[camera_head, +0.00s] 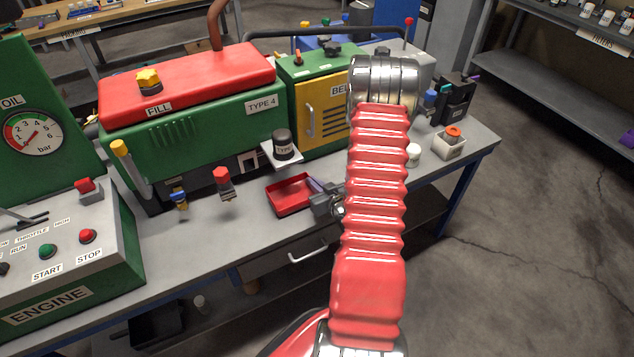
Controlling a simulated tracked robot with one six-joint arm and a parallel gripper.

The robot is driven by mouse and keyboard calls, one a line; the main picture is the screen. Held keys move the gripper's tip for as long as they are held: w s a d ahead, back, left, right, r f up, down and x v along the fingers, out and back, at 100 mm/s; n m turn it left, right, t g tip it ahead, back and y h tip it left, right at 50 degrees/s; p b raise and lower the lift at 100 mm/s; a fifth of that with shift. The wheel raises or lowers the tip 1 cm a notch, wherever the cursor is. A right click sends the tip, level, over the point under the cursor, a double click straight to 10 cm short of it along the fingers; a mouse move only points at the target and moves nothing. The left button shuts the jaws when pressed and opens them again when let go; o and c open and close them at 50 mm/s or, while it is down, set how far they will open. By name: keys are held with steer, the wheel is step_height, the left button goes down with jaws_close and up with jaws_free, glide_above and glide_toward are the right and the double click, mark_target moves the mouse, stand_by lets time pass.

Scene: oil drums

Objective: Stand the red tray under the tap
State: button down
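The red tray (279,204) is a small shallow open box on the grey bench, below the small bracket with the black TYPE can. My gripper (317,193) is at the tray's right side, close to or touching its rim. My red ribbed arm hides part of the gripper, so I cannot tell if its fingers are closed on the rim. A small brass tap with a blue handle (179,198) sits at the front of the green machine, left of the tray. A red-capped fitting (222,181) stands between tap and tray. Nothing is visible under the tap but bench.
The green machine (200,125) with a red top stands behind. The ENGINE control box (60,270) fills the bench's left. A yellow-knobbed lever (130,163) juts forward near the tap. A white box (449,146) stands at right. The bench front strip is clear.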

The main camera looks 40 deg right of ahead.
steer(key=shift+f, duration=0.45)
stand_by(0.6)
steer(key=c, duration=1.9)
jaws_free()
steer(key=shift+s+r, duration=0.1)
steer(key=v, duration=1.3)
steer(key=shift+s+a, duration=0.15)
steer(key=shift+s, duration=0.1)
